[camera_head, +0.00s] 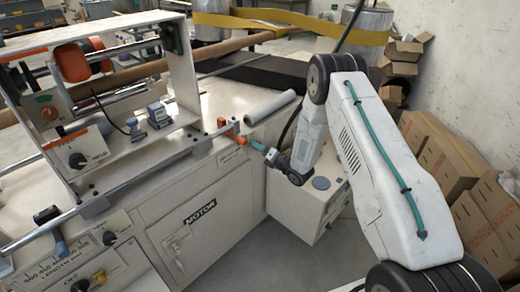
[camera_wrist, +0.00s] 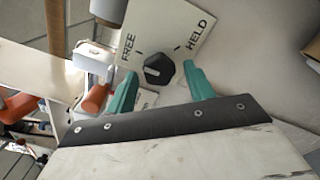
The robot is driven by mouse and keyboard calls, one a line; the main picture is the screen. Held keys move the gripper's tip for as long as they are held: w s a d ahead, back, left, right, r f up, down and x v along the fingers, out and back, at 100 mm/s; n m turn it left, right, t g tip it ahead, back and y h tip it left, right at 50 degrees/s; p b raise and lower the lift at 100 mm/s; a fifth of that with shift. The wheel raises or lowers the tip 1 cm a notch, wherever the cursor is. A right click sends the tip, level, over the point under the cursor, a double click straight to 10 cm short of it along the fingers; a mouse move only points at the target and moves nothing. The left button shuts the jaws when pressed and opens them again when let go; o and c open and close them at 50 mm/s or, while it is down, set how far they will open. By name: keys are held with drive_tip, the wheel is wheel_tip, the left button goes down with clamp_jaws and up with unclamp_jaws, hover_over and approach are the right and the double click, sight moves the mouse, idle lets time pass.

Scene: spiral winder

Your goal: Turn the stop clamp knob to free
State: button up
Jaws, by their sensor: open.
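The stop clamp knob (camera_wrist: 158,69) is black and faceted. In the wrist view it sits on a white plate (camera_wrist: 186,18) lettered FREE on the left and HELD on the right, with a tick mark by each word. I cannot clearly tell which mark the knob points to. My gripper (camera_wrist: 160,70) has two teal fingers, spread apart, one on each side of the knob in the picture. I see no contact with the knob. In the head view my gripper (camera_head: 259,147) is at the machine's right end, beside an orange part; the knob cannot be made out there.
Orange parts (camera_wrist: 97,99) and a pale roll lie left of the plate in the wrist view. In the head view a white roll (camera_head: 270,107) lies on the bench, with a MOTOR cabinet (camera_head: 196,226) below. Other knobs (camera_head: 77,160) are at left; cardboard boxes (camera_head: 450,180) stand right.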

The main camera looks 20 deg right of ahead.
drive_tip(key=v, duration=0.7)
drive_tip(key=shift+s+d, duration=0.2)
drive_tip(key=shift+s, duration=0.15)
